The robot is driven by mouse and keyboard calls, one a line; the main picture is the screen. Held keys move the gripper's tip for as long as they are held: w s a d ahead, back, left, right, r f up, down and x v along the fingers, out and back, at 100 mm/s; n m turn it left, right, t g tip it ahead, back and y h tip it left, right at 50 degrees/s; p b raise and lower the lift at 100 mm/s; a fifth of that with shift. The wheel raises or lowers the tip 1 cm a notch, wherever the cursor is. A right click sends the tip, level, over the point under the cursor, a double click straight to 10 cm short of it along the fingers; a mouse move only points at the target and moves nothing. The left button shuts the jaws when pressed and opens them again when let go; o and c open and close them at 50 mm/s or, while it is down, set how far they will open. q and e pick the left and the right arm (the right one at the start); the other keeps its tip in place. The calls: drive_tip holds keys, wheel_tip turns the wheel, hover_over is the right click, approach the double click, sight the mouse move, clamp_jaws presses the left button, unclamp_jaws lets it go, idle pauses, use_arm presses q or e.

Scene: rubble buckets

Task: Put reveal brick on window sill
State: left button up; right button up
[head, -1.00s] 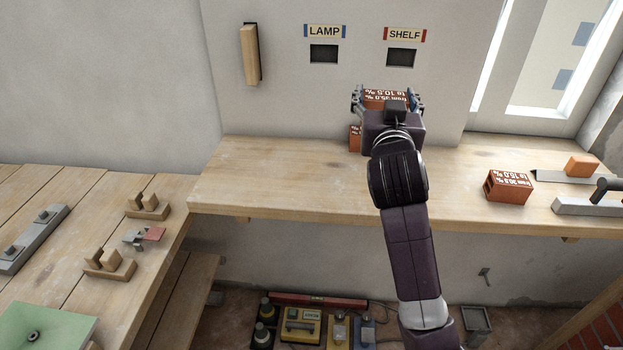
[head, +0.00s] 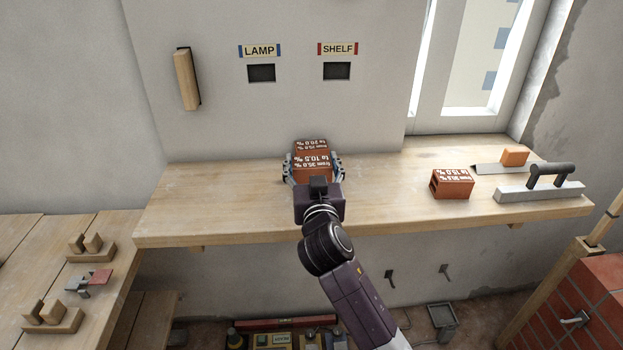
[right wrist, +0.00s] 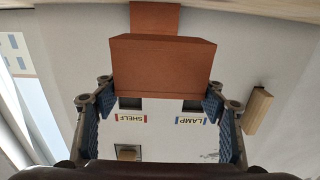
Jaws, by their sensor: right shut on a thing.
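My right gripper (head: 315,172) is shut on a red-brown brick (head: 312,161) with white lettering that reads "to 10.5 %". It holds the brick low over the wooden sill board (head: 230,205); whether the brick touches the board I cannot tell. A second lettered brick (head: 311,146) stands right behind it, partly hidden. In the right wrist view the held brick (right wrist: 162,62) is between the blue finger pads, with the other brick (right wrist: 154,18) beyond it. A third lettered brick (head: 452,184) sits on the board to the right. My left gripper is not in view.
A trowel-like float (head: 540,190) and an orange block (head: 514,157) lie at the board's right end, by the window (head: 470,60). LAMP (head: 261,72) and SHELF (head: 337,70) openings are in the wall. The board's left part is clear. A lower workbench (head: 30,240) holds wooden blocks.

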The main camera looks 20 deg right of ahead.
drive_tip(key=shift+f, duration=2.2)
drive_tip(key=o, duration=1.3)
drive_tip(key=shift+f+b, duration=0.15)
drive_tip(key=shift+b, duration=0.15)
